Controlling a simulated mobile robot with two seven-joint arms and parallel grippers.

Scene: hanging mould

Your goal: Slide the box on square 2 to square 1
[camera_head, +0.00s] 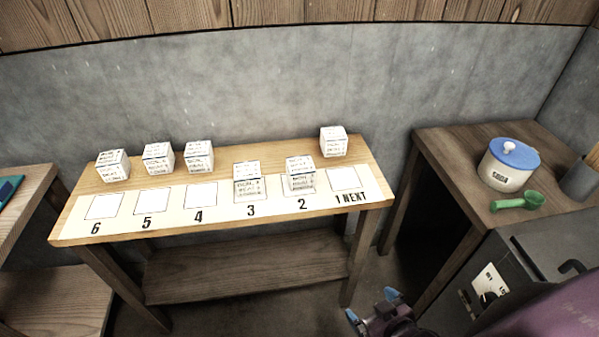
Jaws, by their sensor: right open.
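The white printed box (300,175) stands upright on square 2 of the numbered strip on the wooden table. Square 1 (345,178), marked "1 NEXT", is empty at the strip's right end. Another white box (247,181) stands on square 3, to the left of the square 2 box. My right gripper (371,306), with blue fingertips, is open and empty at the bottom of the view. It is in front of the table and apart from every box. My left gripper is not in view.
A box (333,141) stands behind square 1, and several more stand behind squares 4 to 6, which are empty. A side table (450,150) at right holds a blue-lidded soda pot (507,168) and a green scoop (518,202). A grey machine (490,275) stands in front of it.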

